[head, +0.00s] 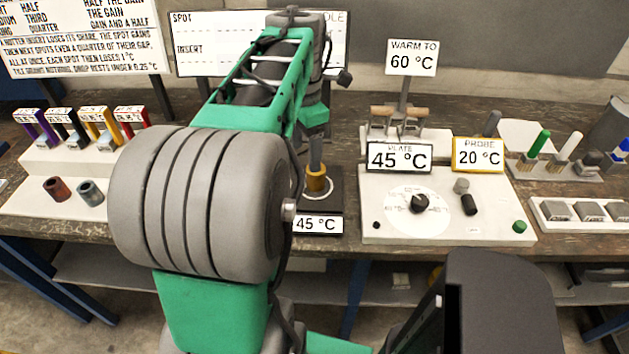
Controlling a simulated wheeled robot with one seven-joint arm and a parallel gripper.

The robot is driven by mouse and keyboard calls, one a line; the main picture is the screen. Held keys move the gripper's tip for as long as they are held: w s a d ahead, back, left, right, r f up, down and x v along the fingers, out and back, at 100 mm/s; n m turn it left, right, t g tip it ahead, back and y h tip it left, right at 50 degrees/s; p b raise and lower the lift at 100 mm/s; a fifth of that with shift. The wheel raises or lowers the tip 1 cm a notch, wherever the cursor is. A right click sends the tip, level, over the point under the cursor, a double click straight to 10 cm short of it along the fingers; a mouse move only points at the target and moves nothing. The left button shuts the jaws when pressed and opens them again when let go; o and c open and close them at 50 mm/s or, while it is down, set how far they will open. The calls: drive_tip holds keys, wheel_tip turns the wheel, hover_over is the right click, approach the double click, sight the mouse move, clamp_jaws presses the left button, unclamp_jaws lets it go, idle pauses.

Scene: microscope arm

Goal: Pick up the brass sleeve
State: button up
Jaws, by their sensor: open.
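The brass sleeve (316,184) is a short golden cylinder. It stands upright within a white ring on a dark plate (335,201), behind a "45 °C" label. My arm comes up from the bottom, bends over and reaches down toward it. My gripper (316,155) is a narrow grey shape, seen almost edge-on, directly above the sleeve at its top. It is open. My arm hides part of it and the area to its left. I cannot tell whether the fingers touch the sleeve or stand around it.
A copper-brown sleeve (57,189) and a grey sleeve (90,192) lie on a white rack (30,207) at left, below several coloured pens. A white control box (380,228) with a dial and labels stands close on the right. Further right are more pens and grey blocks.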

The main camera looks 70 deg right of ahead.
sight(316, 177)
drive_tip(key=shift+s+d+f+n, duration=0.15)
drive_tip(key=shift+s+f, duration=0.15)
drive_tip(key=shift+s, duration=0.3)
drive_tip(key=shift+s+d+f+n, duration=0.15)
drive_tip(key=shift+s+f, duration=0.1)
drive_tip(key=shift+s, duration=0.3)
wheel_tip(316, 177, down, 7)
drive_tip(key=shift+d+r+p, duration=0.15)
drive_tip(key=shift+r+p, duration=0.05)
drive_tip(key=shift+p, duration=0.25)
clamp_jaws()
